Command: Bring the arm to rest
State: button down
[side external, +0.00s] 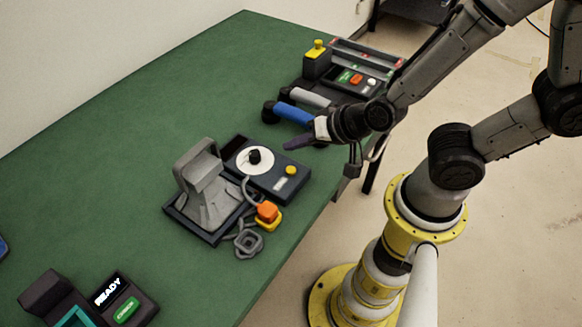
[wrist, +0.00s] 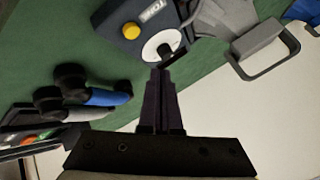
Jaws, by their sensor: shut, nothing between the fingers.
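My gripper (side external: 291,145) is shut and empty. It is held out over the green table (side external: 120,110), between the dial unit and the blue and grey handsets. In the wrist view my gripper (wrist: 160,72) shows dark closed fingers, their tips overlapping the lower edge of the white dial in the picture. Whether they touch the dial unit (side external: 290,187) cannot be told there; in the side view they look apart from it. The dial unit also shows in the wrist view (wrist: 120,22), with a yellow button and a white dial with a black knob.
A blue handset (side external: 292,115) lies near my gripper. A box with a yellow button (side external: 317,50) stands behind. A READY box (side external: 107,291) is front left.

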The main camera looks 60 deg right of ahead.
dwell(0.3)
notch_tip(320, 180, up, 14)
jog(key=w+d+t, duration=0.2)
jog(key=d, duration=0.1)
jog(key=s+d+r+n+g+h, duration=0.1)
jog(key=s+d+n+g, duration=0.2)
jog(key=s, duration=1.1)
jog(key=n+g, duration=0.2)
jog(key=n, duration=0.2)
jog(key=shift+r+n+g, duration=0.25)
jog(key=shift+n+g, duration=0.05)
jog(key=shift+n, duration=0.1)
